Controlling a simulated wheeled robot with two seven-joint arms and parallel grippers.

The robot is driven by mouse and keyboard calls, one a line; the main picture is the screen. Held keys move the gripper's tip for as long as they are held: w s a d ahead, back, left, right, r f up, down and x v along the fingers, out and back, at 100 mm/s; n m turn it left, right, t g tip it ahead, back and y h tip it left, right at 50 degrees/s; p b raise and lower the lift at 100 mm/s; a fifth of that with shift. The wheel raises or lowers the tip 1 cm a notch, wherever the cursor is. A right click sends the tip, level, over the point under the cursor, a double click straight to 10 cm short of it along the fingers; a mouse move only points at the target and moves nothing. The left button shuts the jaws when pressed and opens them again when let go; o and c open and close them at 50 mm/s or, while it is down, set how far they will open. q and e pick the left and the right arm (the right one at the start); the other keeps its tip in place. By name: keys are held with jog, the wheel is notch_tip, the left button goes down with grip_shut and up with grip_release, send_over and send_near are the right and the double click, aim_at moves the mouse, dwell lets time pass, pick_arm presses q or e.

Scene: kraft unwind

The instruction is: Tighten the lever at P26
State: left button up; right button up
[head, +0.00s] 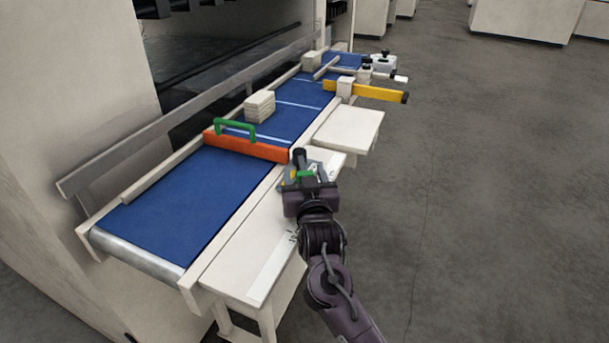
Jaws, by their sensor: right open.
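A dark upright lever or post (299,157) stands at the conveyor's near edge, beside the orange bar (250,146) with a green handle (236,128). A small grey fitting with yellow and green parts (287,183) sits at its foot, partly hidden by my gripper. My right gripper (308,179) is right at this fitting, its jaws open. I cannot tell whether it touches the lever. No P26 label is readable; small dark marks show on the pale side table (235,255). My left gripper is not in view.
The blue conveyor belt (180,200) carries a pale stack of blocks (260,106) and a smaller block (311,61). A yellow bar (370,92) juts out to the right farther along. A pale side shelf (348,130) is bare. The floor (480,200) to the right is clear.

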jog(key=s, duration=0.2)
jog(key=s+b, duration=0.1)
jog(key=s, duration=0.1)
jog(key=s+d, duration=0.1)
jog(key=s, duration=0.1)
jog(key=shift+s+d+f, duration=0.1)
jog(key=shift+s, duration=0.25)
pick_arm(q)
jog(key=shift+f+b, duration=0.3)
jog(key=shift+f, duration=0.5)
pick_arm(e)
jog(key=shift+s+d, duration=0.1)
jog(key=shift+s, duration=0.4)
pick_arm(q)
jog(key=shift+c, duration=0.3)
